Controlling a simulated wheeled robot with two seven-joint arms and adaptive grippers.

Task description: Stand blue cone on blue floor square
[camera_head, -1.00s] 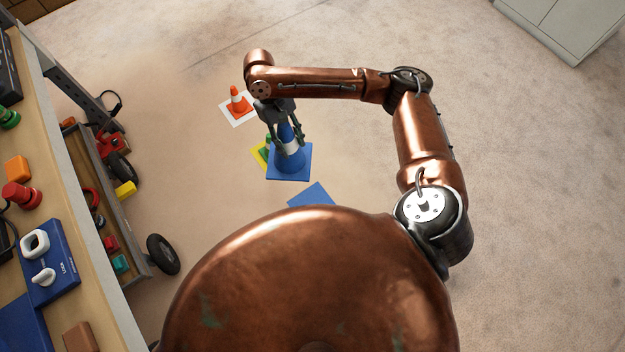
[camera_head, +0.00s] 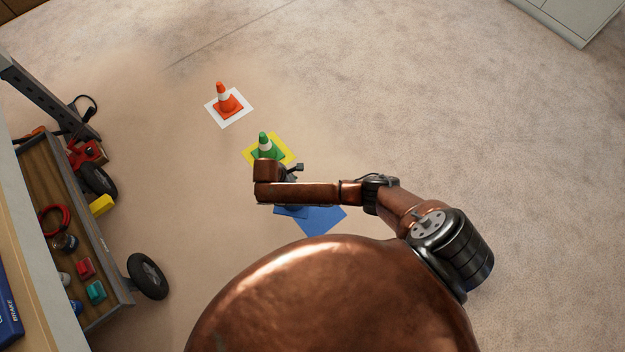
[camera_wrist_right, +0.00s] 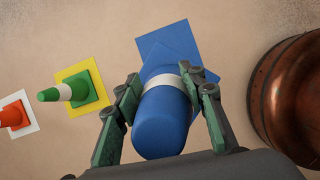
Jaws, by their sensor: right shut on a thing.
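The blue cone (camera_wrist_right: 160,125) with a white band is held between the fingers of my right gripper (camera_wrist_right: 162,84), its rounded tip toward the wrist camera. In the head view my arm hides most of the cone; only part of its blue base (camera_head: 289,211) shows. The blue floor square (camera_head: 323,220) lies just right of that base and partly under it in the picture. The square also shows behind the cone in the wrist view (camera_wrist_right: 170,30), turned differently from the base. I cannot tell whether the base touches the floor. My left gripper is out of view.
A green cone (camera_head: 264,146) stands on a yellow square (camera_head: 288,146) just beyond my arm. An orange cone (camera_head: 226,102) stands on a white square (camera_head: 241,105) farther back. The floor at right is clear.

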